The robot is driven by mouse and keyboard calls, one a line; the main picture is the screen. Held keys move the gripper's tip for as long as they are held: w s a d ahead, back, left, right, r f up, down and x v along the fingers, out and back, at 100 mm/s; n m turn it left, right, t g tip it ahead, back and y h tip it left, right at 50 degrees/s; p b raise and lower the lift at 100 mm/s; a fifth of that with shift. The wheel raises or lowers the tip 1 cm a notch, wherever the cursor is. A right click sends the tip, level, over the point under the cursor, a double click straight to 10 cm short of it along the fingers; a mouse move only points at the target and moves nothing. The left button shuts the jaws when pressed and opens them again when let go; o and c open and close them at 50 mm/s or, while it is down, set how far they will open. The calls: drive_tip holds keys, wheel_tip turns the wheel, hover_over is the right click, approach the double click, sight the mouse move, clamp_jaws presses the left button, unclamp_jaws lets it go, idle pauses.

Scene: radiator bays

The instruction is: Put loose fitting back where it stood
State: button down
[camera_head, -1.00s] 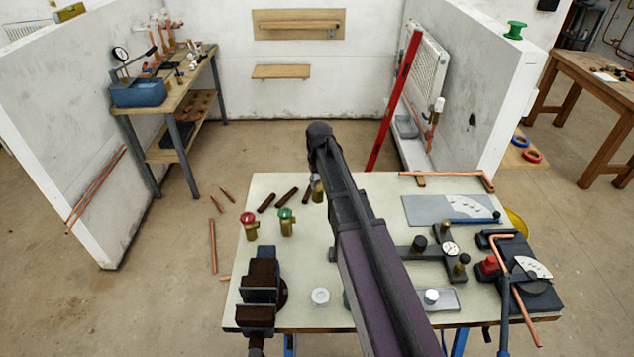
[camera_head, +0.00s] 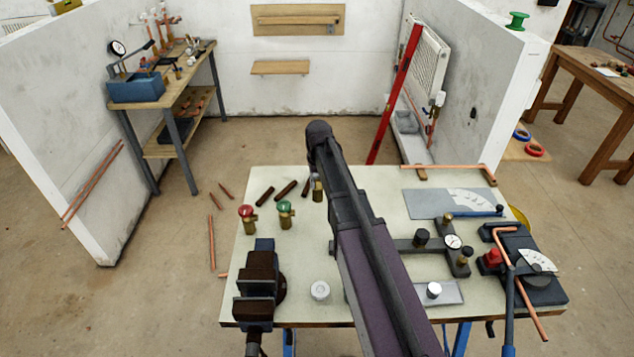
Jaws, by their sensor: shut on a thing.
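Brass fittings stand upright at the left of the workbench top (camera_head: 380,310): one with a red cap (camera_head: 248,217), one with a green cap (camera_head: 286,214). A third brass fitting (camera_head: 318,190) shows just left of my arm, its upper part partly covered. I cannot tell which fitting is the loose one. My dark arm reaches up across the middle of the bench. My gripper is hidden behind it, so neither its jaws nor anything in them shows.
A vise (camera_head: 260,285) stands at the bench's front left, with a white round piece (camera_head: 320,290) beside it. A red level (camera_head: 395,95) leans by the radiator (camera_head: 426,55).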

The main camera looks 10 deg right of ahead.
sight(318, 198)
drive_tip(key=shift+f+b, duration=3.45)
drive_tip(key=shift+f, duration=0.3)
drive_tip(key=shift+c, duration=1.8)
unclamp_jaws()
drive_tip(key=shift+r, duration=0.1)
wheel_tip(318, 198, up, 9)
drive_tip(key=p, duration=0.9)
drive_tip(key=shift+r+p, duration=0.25)
drive_tip(key=shift+p, duration=0.05)
